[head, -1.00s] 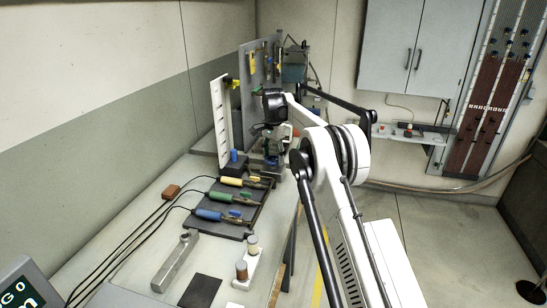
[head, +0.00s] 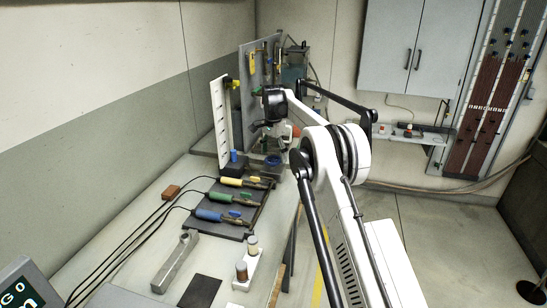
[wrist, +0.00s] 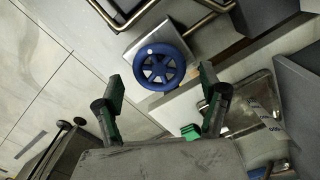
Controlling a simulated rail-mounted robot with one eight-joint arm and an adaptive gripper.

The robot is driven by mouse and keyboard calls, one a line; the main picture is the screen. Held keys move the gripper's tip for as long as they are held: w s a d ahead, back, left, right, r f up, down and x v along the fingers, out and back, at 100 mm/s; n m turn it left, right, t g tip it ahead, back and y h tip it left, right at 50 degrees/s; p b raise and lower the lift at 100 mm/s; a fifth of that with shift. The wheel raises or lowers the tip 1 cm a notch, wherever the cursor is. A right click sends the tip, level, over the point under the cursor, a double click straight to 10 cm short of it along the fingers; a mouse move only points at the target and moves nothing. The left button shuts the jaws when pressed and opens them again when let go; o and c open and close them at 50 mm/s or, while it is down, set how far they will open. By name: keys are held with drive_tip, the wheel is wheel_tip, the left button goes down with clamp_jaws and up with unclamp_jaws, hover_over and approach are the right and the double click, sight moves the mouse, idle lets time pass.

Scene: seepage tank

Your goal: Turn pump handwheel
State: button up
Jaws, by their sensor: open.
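The blue spoked handwheel (wrist: 160,66) is in the upper middle of the wrist view, mounted on a grey metal block (wrist: 182,34). It has a small white mark near its upper rim. In the head view a blue round part (head: 273,160), seemingly the same wheel, shows just below my gripper (head: 266,134). In the wrist view my gripper (wrist: 162,84) is open, its green-and-dark fingers spread to the left and right of the wheel's lower side. Nothing is between the fingers, and they look apart from the wheel.
Metal pipes (wrist: 130,16) run past the wheel. A clear graduated container (wrist: 262,125) lies right of the right finger. In the head view, a white slotted upright (head: 221,125) and a grey tool panel (head: 258,75) stand close left of my gripper. Yellow, green and blue-handled tools (head: 224,217) lie in front.

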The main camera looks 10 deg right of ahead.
wheel_tip(320, 180, up, 11)
drive_tip(key=shift+f, duration=0.15)
idle(0.5)
wheel_tip(320, 180, up, 6)
drive_tip(key=n, duration=0.1)
hover_over(273, 159)
drive_tip(key=s, duration=0.3)
drive_tip(key=s+r+n+t, duration=0.2)
drive_tip(key=s+r, duration=0.4)
drive_tip(key=s+r+n+t, duration=0.1)
drive_tip(key=s+r, duration=0.2)
drive_tip(key=s, duration=0.6)
drive_tip(key=s+r+n+t, duration=0.1)
drive_tip(key=s+r+n, duration=0.1)
drive_tip(key=s, duration=0.6)
drive_tip(key=s+f+n+t, duration=0.1)
drive_tip(key=s+f, duration=0.4)
drive_tip(key=s, duration=0.5)
drive_tip(key=s+f+n+t, duration=0.1)
drive_tip(key=s+f, duration=0.4)
drive_tip(key=s, duration=0.5)
drive_tip(key=s+f+n+t, duration=0.1)
drive_tip(key=s+f+n, duration=0.2)
drive_tip(key=s+f, duration=0.3)
drive_tip(key=s, duration=0.5)
